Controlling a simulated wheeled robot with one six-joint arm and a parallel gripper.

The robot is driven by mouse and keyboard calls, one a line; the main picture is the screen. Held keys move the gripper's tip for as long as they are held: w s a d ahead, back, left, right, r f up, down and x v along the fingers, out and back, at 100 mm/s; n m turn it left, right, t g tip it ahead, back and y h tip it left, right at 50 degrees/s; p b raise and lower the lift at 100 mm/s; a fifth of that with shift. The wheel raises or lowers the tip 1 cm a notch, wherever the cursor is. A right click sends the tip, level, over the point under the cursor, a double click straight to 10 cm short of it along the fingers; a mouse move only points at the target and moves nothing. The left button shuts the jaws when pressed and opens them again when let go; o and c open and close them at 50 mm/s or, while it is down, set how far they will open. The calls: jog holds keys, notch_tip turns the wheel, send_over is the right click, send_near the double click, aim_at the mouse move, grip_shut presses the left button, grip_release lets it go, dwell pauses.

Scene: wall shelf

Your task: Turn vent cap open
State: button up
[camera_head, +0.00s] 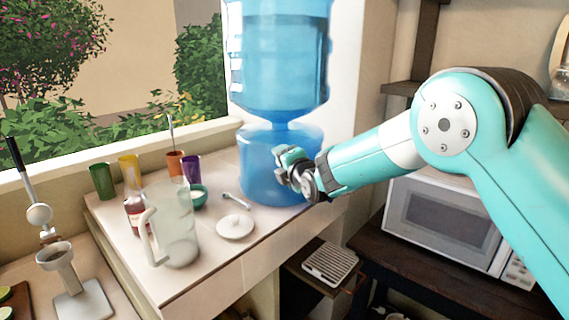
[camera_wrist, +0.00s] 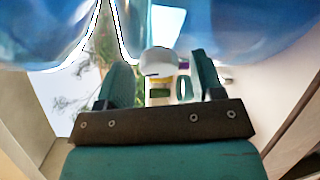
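A large blue water bottle (camera_head: 278,55) stands upside down over a blue lower vessel (camera_head: 258,150) on the counter. My gripper (camera_head: 286,162) is in front of the lower vessel, at its right side, and hides part of it. In the wrist view my gripper (camera_wrist: 160,66) is open, with its two dark teal fingers apart. A small white rounded cap (camera_wrist: 160,60) shows between the fingertips, with a gap on each side. It may be the vent cap; I cannot tell how far it is turned. The cap is not clear in the head view.
A glass pitcher (camera_head: 175,235), a white lid (camera_head: 235,227), a small teal bowl (camera_head: 197,195) and several coloured cups (camera_head: 129,170) stand on the counter to the left. A microwave (camera_head: 450,222) sits lower right. The counter's front edge is below my gripper.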

jog(key=b+v, duration=0.6)
jog(key=v, duration=1.1)
jog(key=shift+s, duration=0.2)
jog(key=shift+d+r, duration=0.1)
jog(key=shift+d, duration=0.05)
jog(key=s+d+f+m+g+h, duration=0.1)
jog(key=s+m+g, duration=0.4)
jog(key=s, duration=0.5)
jog(key=s+d+f+m+g+h, duration=0.1)
jog(key=s+d+f+m+g, duration=0.2)
jog(key=s+d+m, duration=0.3)
jog(key=s+d+f+m+g+h, duration=0.1)
jog(key=s+d+m+g, duration=0.3)
jog(key=s+m, duration=0.5)
jog(key=s+f+g, duration=0.1)
jog(key=s+g, duration=0.1)
jog(key=s, duration=0.3)
jog(key=shift+s+d+g+h, duration=0.15)
jog(key=shift+d+g+h, duration=0.1)
jog(key=shift+g+h, duration=0.05)
